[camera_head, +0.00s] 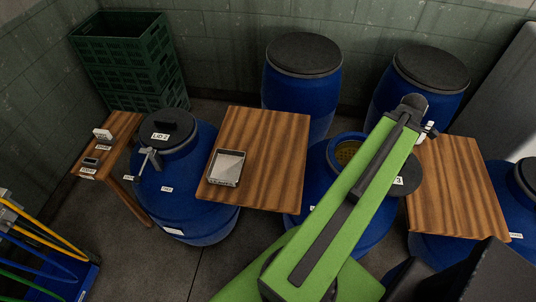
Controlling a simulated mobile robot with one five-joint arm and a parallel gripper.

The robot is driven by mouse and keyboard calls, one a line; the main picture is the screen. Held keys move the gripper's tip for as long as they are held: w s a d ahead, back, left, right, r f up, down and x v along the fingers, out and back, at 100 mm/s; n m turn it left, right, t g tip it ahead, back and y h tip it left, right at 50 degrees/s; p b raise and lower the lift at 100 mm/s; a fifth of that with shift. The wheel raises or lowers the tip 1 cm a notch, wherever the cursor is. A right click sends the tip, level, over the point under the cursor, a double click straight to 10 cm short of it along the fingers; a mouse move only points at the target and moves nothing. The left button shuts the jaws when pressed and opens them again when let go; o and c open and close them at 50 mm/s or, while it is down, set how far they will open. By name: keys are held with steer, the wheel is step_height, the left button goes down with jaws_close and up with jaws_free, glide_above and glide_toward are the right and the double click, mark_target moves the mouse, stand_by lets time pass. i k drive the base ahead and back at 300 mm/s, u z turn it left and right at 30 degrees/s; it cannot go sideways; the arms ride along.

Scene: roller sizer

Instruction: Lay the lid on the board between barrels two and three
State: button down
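A dark round lid (407,180) with a white label, partly readable as "3", shows to the right of my green arm, over the right side of the middle blue barrel (317,185). That barrel's mouth is partly uncovered, with yellowish contents visible. My arm hides the rest of the lid, and I cannot tell whether it is held. The wooden board (262,150) lies between the middle barrel and the left barrel (190,205), whose lid (168,132) reads "LID 2".
A tray-like device (227,168) lies on the board's front left; the board's back and right are bare. Another wooden board (460,185) is at right, bare where visible. Two closed barrels (303,85) (418,85) stand behind. Green crates (125,55) are stacked back left. A small side table (115,135) holds small items.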

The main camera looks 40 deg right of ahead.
mark_target(276, 138)
steer(key=k, duration=1.25)
steer(key=u, duration=0.45)
steer(key=i, duration=1.75)
steer(key=u, duration=0.6)
